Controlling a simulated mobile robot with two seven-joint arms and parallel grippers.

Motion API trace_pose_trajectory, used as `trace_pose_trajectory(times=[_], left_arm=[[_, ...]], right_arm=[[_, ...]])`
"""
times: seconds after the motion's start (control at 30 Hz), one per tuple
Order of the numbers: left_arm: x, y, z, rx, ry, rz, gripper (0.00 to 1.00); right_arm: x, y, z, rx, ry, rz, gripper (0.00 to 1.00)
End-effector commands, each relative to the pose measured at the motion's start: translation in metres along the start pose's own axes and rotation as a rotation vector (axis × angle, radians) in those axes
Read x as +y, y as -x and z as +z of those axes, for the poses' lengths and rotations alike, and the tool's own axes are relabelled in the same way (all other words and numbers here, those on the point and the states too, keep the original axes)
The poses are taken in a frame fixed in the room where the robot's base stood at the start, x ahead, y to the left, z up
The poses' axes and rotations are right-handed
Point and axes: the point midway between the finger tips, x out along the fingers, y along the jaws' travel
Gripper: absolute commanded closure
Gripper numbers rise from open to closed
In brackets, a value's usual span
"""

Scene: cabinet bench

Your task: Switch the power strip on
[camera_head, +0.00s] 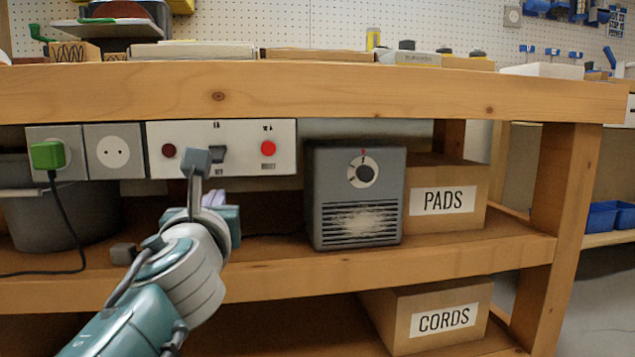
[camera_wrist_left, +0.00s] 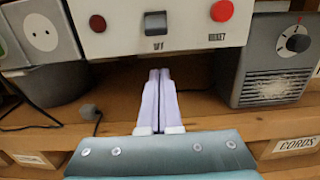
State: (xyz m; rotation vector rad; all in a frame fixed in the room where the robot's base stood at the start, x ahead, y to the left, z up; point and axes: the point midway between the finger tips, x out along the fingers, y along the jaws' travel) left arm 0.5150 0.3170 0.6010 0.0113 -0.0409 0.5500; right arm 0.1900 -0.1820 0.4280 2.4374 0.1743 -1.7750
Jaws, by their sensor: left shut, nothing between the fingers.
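The power strip is a white panel (camera_head: 285,160) under the bench top. It has a dark red round lamp (camera_head: 169,151), a dark rocker switch (camera_head: 218,154) and a bright red button (camera_head: 268,148). In the left wrist view the switch (camera_wrist_left: 155,22) is centred above my fingers, with small blurred labels. At its left end are two grey sockets, one holding a green plug (camera_head: 47,154), the other empty (camera_head: 114,151). My left gripper (camera_wrist_left: 159,73) is shut and empty, its pale fingertips just below the panel and apart from the switch. My right gripper is not in view.
A grey heater (camera_head: 356,195) stands right of the strip, beside a PADS box (camera_head: 445,196). A dark bucket (camera_head: 60,222) stands at left. A small grey block (camera_head: 123,253) with a cord lies on the shelf. The CORDS box (camera_head: 425,318) is below.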

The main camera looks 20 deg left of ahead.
Motion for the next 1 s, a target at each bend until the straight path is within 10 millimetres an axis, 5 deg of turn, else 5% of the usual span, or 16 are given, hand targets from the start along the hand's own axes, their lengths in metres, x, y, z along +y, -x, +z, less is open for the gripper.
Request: trace_pose_trajectory(times=[0.1, 0.3, 1.0], left_arm=[[0.0, -0.018, 0.006, -0.002, 0.003, 0.0, 1.0], [0.0, -0.007, 0.033, 0.0, 0.001, 0.001, 1.0], [0.005, -0.006, 0.043, 0.019, -0.004, 0.001, 1.0]], right_arm=[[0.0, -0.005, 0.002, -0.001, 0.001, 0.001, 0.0], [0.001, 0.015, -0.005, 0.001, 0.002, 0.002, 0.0], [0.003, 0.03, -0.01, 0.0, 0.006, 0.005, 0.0]])
